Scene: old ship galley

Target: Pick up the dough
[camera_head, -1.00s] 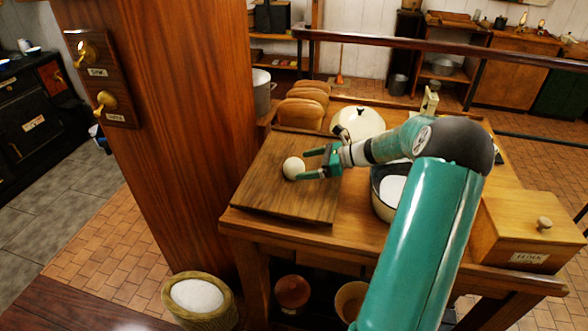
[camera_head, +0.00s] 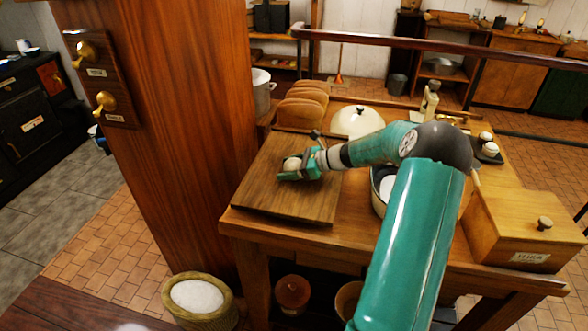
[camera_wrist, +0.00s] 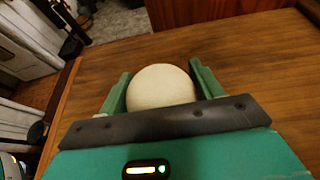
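The dough (camera_head: 292,163) is a pale round ball on the wooden board (camera_head: 268,200), at the near left of the table. In the wrist view the dough (camera_wrist: 161,87) sits between the two green fingers of my gripper (camera_wrist: 160,85), one on each side. The fingers are spread about as wide as the ball, and I cannot tell whether they touch it. In the head view my gripper (camera_head: 297,170) is low over the board, and its near finger hides the ball's lower part.
Bread loaves (camera_head: 303,107) stand behind the board. A white domed lid (camera_head: 357,122) and a pot (camera_head: 380,187) are to the right, partly behind my arm. A wooden box (camera_head: 525,228) is at the table's right end. A wooden post (camera_head: 190,130) rises left of the table.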

